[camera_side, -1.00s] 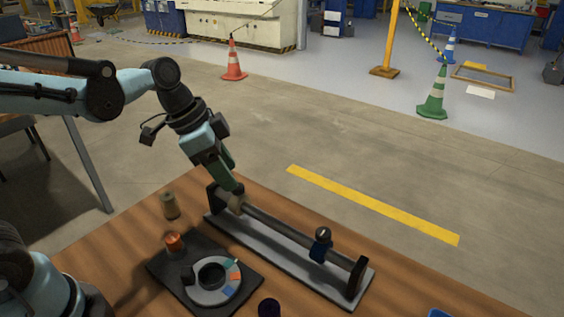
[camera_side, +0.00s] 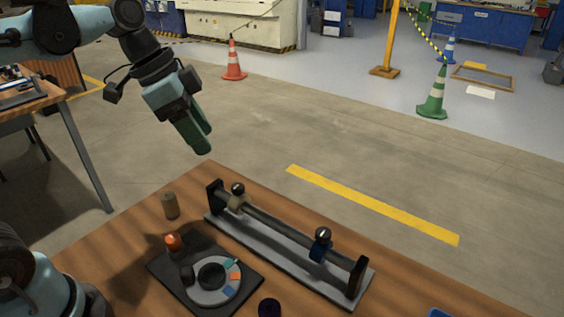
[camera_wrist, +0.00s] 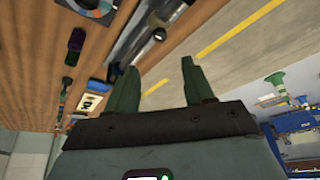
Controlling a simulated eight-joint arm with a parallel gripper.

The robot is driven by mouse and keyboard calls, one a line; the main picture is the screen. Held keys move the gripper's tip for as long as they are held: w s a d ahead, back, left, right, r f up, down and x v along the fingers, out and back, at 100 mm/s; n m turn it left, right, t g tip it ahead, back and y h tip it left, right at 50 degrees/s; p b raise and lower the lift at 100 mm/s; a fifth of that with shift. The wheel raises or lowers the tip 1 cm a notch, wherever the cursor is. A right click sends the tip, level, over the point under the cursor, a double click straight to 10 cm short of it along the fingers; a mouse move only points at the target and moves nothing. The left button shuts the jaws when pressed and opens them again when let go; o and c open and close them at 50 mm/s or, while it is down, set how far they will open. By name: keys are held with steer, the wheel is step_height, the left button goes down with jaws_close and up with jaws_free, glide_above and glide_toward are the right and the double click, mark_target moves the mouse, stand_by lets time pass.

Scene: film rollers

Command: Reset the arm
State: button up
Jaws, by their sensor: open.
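My gripper (camera_side: 202,142) has green fingers and is raised above the far left end of the wooden table (camera_side: 130,237), clear of everything. In the wrist view its two fingers (camera_wrist: 163,85) stand apart with nothing between them. The roller rack (camera_side: 288,254) is a grey base with dark end posts and a long dark bar. A beige clamp with a dark knob (camera_side: 237,197) sits at the bar's left end. A blue clamp with a dark knob (camera_side: 321,245) sits towards its right end.
A black plate (camera_side: 172,278) carries a grey ring with coloured segments (camera_side: 215,291) and an orange-topped piece (camera_side: 173,243). A tan cylinder (camera_side: 170,206) stands near the left edge. A dark round piece (camera_side: 269,308) and a blue item (camera_side: 438,313) lie at the front. The floor beyond is open, with cones further back.

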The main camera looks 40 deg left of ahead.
steer(key=s+a+f+n+t+y, duration=0.2)
steer(key=s+f+n+t+y, duration=0.1)
steer(key=f+n, duration=0.5)
steer(key=shift+a+t, duration=0.4)
steer(key=shift+f, duration=0.1)
stand_by(0.4)
